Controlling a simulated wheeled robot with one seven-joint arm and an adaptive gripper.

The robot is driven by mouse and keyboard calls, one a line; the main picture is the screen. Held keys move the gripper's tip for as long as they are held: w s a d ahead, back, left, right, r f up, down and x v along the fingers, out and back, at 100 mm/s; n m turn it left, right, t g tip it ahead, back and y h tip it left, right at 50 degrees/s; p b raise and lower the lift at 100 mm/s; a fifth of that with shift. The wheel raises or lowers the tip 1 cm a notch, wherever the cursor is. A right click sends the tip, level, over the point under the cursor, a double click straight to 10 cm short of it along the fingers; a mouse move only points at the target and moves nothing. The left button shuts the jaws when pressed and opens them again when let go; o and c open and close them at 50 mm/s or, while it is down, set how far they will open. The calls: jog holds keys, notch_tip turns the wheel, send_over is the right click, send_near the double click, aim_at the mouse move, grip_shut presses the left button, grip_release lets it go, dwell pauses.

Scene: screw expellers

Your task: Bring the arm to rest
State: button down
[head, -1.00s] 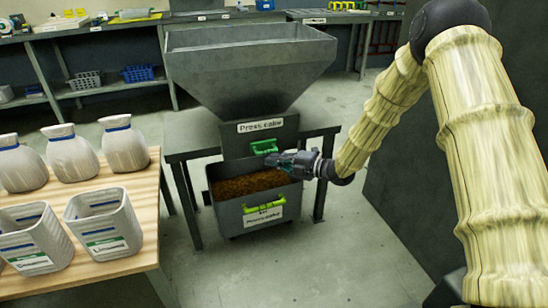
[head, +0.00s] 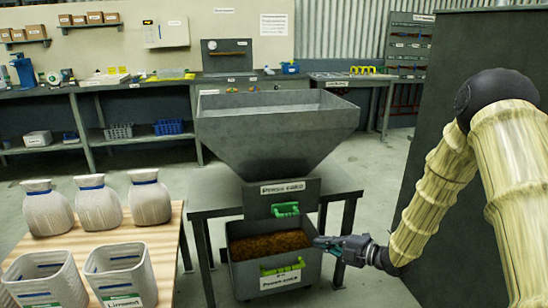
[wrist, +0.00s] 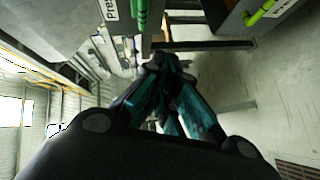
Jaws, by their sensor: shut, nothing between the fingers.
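My gripper (head: 328,243) is shut and empty. In the head view it is beside the right rim of the grey press cake bin (head: 262,279), pointing left, in front of the stand's right side. My covered arm (head: 432,196) reaches down to it from the right. In the wrist view my gripper's dark and teal fingers (wrist: 168,62) are together, with the bin (wrist: 233,18) at the upper right. The bin holds brown press cake (head: 270,246) and has a bright green handle (head: 282,269).
A grey hopper (head: 278,130) with a green handle (head: 285,209) stands on a grey table (head: 345,190) over the bin. A wooden table (head: 70,255) with sacks and containers is at the left. A dark cabinet (head: 450,100) is at the right. Floor between shows clear.

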jog(key=s+a+f+m+h, duration=0.1)
jog(key=s+f+m+h, duration=0.1)
jog(key=s+f+m, duration=0.35)
jog(key=s+f+m+h, duration=0.2)
jog(key=f+m, duration=0.1)
jog(key=f, duration=0.5)
jog(key=s+d+f+m+g+h, duration=0.1)
jog(key=s+f+m+g+h, duration=0.1)
jog(key=s+f+m, duration=0.45)
jog(key=s+f+m+g+h, duration=0.1)
jog(key=s+f+g+h, duration=0.15)
jog(key=s, duration=0.65)
jog(key=s+d+f+m+g+h, duration=0.1)
jog(key=s+f+m+h, duration=0.1)
jog(key=s+f+m, duration=0.35)
jog(key=s+d+f+m+g+h, duration=0.2)
jog(key=s+m+g, duration=0.2)
jog(key=s, duration=1.4)
notch_tip(320, 180, up, 24)
jog(key=p, duration=2.4)
jog(key=shift+s+r, duration=0.15)
jog(key=shift+s, duration=0.1)
